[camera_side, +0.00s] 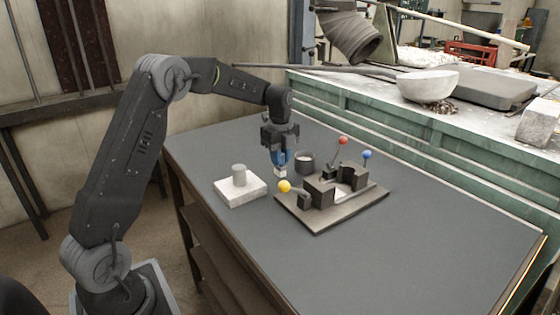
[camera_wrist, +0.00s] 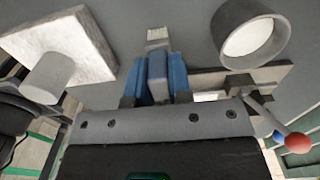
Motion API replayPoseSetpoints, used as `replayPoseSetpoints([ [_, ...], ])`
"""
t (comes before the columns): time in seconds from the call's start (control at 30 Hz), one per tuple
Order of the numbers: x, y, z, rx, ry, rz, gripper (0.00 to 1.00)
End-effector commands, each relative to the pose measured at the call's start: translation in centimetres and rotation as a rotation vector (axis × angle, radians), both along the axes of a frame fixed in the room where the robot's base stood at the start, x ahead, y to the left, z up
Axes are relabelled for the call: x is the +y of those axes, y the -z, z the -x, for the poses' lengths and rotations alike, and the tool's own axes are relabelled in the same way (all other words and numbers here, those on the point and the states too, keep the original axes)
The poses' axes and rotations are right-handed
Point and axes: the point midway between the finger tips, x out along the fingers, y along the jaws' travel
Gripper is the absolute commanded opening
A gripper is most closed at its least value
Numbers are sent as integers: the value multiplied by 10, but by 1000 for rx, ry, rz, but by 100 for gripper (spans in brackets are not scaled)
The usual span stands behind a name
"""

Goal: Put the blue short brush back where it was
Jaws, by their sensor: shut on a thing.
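My gripper (camera_side: 279,148) is shut on the blue short brush (camera_side: 280,171) and points straight down over the table. The brush hangs upright with its pale tip lowest, between the white block and the dark cup. I cannot tell whether the tip touches the tabletop. In the wrist view the pale tip of the brush (camera_wrist: 157,37) shows beyond my gripper (camera_wrist: 157,88), with blue on both sides of a grey part. The rest of the handle is hidden by the jaws.
A white block (camera_side: 250,192) with a grey cylinder (camera_side: 239,174) stands left of the brush. A dark cup (camera_side: 305,164) with pale contents stands just right. A mould fixture on a plate (camera_side: 320,223) has yellow, red and blue knobs. The table's front right is clear.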

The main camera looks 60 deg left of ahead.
Motion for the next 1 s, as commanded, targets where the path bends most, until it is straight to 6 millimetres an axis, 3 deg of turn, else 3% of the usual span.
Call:
replayPoseSetpoints([
  [0.1,0,12,0,0,0,0,0],
  [0.5,0,17,0,-1,0,0,0],
  [0.53,0,17,0,-1,0,0,20],
  [0.7,0,17,0,-1,0,0,36],
  [0.8,0,17,0,-1,0,0,44],
  [1.0,0,16,0,-1,0,0,44],
])
